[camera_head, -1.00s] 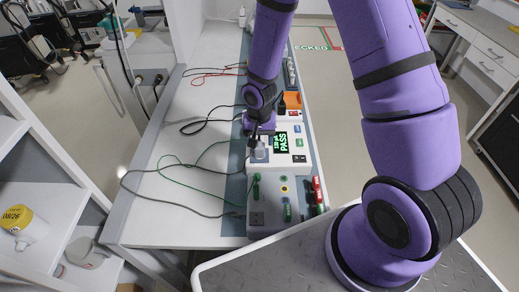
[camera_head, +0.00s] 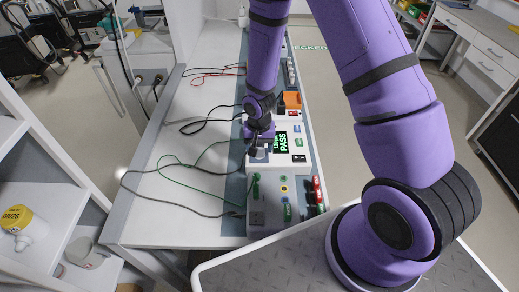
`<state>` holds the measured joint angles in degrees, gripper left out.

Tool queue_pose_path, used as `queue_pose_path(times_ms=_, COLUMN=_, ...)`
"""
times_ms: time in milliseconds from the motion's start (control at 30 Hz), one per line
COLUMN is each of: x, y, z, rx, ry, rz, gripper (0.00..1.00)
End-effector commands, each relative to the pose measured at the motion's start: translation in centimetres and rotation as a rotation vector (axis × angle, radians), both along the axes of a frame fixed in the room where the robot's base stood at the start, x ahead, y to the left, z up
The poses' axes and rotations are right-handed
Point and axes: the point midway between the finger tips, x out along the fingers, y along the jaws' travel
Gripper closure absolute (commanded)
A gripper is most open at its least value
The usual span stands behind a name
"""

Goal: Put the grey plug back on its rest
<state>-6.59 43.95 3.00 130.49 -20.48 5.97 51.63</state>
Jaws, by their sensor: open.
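A light grey block that looks like the grey plug (camera_head: 259,153) sits at the left end of the white tester (camera_head: 298,170), beside its green PASS display (camera_head: 281,141). My gripper (camera_head: 256,149) is just above and against this block in the picture, fingers pointing down. The jaws are open, though the fingers are small and partly hidden by my wrist. I cannot tell whether they touch the block. The plug's rest cannot be picked out clearly.
A grey box (camera_head: 268,228) with coloured sockets and red clips stands in front of the tester. Green, black, red and grey leads lie loose on the white bench (camera_head: 175,150). An orange holder (camera_head: 292,100) is behind the tester. The bench's left part is otherwise clear.

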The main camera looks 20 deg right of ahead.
Motion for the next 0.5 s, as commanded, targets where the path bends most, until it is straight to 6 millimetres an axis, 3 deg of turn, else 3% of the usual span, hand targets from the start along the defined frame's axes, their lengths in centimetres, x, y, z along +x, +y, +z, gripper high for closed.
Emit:
queue_pose_path(times_ms=33, x=0.00, y=0.00, z=0.00, rx=0.000, ry=0.000, rz=0.000, gripper=0.45)
queue_pose_path(times_ms=267, x=-0.01, y=0.00, z=0.01, rx=0.000, ry=0.000, rz=0.000, gripper=0.98)
queue_pose_path(times_ms=500, x=0.00, y=0.01, z=0.09, rx=0.000, ry=0.000, rz=0.000, gripper=1.00)
